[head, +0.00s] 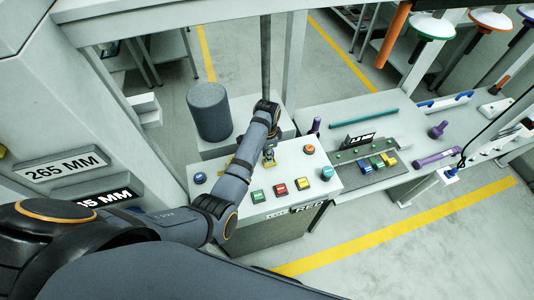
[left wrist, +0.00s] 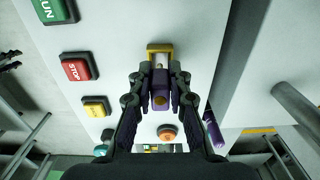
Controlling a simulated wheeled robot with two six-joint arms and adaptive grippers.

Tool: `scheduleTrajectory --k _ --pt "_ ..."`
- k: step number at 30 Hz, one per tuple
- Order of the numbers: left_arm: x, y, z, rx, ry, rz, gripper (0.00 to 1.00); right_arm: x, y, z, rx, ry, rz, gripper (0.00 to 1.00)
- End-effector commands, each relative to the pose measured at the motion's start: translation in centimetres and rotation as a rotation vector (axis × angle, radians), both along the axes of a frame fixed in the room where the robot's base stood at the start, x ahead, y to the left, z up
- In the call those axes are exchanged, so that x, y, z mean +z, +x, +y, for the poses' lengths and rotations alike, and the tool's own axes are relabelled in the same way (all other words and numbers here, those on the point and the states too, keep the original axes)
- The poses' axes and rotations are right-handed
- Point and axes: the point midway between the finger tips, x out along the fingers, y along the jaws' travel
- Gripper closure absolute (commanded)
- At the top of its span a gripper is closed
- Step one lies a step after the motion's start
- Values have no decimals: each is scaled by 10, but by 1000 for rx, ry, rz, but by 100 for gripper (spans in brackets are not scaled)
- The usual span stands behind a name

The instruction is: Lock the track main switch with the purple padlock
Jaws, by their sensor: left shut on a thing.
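My left gripper (head: 269,154) is over the grey control panel (head: 232,206). In the left wrist view its fingers (left wrist: 160,98) are closed in on a small purple body, the purple padlock (left wrist: 160,101). A pale piece and a yellow bracket-shaped part (left wrist: 160,47) show just beyond the padlock. I cannot tell whether the padlock's shackle passes through anything. In the head view the padlock is mostly hidden by the gripper. No label naming the track main switch can be read. My right gripper is not in view.
The panel carries a red STOP button (left wrist: 78,67), a green RUN button (left wrist: 50,10) and an orange round button (head: 310,149). A dark grey cylinder (head: 209,111) stands behind the panel. A bench with purple tools (head: 435,160) extends right. Floor in front is clear.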

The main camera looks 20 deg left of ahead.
Motion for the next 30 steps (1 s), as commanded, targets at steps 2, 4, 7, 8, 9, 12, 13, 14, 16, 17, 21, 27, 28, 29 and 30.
scheduleTrajectory --k 2,4,7,8,9,12,13,14,16,17,21,27,28,29,30 --pt "-3 0 0 0 0 0 100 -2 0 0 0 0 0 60" --pt "-4 0 0 0 0 -1 100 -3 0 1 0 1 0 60" --pt "-7 0 0 0 0 -1 100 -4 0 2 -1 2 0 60" --pt "-8 0 0 0 0 -1 100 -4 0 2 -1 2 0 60" --pt "-9 0 0 0 0 -1 100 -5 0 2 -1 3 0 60" --pt "-11 0 0 0 1 -1 100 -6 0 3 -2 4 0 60" --pt "-12 0 0 0 1 -1 100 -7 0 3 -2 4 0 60" --pt "-13 0 0 0 0 0 100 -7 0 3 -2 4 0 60" --pt "-15 0 0 0 0 0 100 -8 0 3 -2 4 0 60" --pt "-15 0 0 0 0 0 100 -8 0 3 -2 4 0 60" --pt "-19 0 0 0 0 0 100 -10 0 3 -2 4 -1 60" --pt "-22 0 0 0 0 0 80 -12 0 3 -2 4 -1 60" --pt "-22 0 0 0 1 -1 76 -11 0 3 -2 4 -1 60" --pt "-22 0 0 0 0 0 72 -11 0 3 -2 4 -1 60" --pt "-22 0 0 0 0 0 67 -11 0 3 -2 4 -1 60"
